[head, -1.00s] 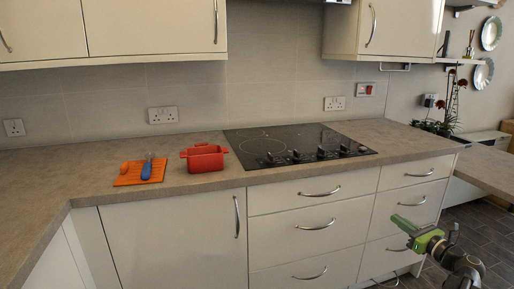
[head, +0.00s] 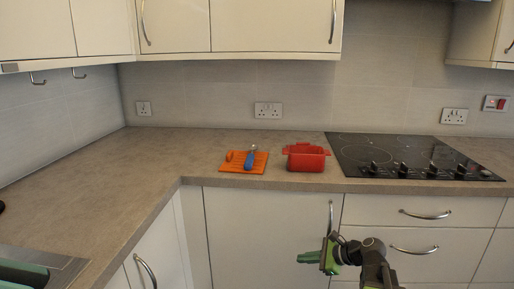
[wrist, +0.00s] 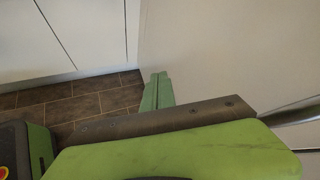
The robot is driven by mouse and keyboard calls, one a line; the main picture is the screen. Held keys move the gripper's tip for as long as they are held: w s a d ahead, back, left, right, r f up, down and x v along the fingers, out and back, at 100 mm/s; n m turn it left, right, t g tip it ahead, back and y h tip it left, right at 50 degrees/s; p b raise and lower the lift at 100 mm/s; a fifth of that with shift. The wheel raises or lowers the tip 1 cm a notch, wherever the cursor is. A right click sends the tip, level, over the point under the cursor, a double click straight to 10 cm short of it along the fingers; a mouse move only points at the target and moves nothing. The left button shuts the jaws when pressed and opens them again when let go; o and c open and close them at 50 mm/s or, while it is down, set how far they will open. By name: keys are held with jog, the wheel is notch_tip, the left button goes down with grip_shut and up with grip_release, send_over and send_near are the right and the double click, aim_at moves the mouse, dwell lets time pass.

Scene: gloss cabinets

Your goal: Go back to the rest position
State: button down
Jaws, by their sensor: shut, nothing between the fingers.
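My gripper (head: 309,257) is in front of the lower cabinets in the head view, below the counter edge and pointing left. Its green fingers are shut with nothing between them. In the wrist view the closed fingers (wrist: 157,92) show beside a pale cabinet front, above the dark tiled floor. The gripper is apart from everything on the counter.
The counter (head: 90,185) holds an orange mat (head: 236,167) with a blue-handled utensil (head: 250,160), a red pot (head: 306,160) and a black hob (head: 400,150). A cabinet handle (head: 331,216) is just behind my gripper. A sink edge (head: 45,262) shows at lower left.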

jog(key=s+a+f+n+g+h, duration=0.5)
jog(key=s+a+f+n, duration=0.4)
jog(key=a+n, duration=0.15)
jog(key=s+d+f+n+g+h, duration=0.2)
jog(key=s+d+n+h, duration=0.15)
jog(key=d+n, duration=0.6)
notch_tip(320, 180, up, 31)
jog(key=p, duration=3)
jog(key=shift+w+h+p, duration=0.15)
jog(key=shift+h+p, duration=0.25)
jog(key=shift+h, duration=0.05)
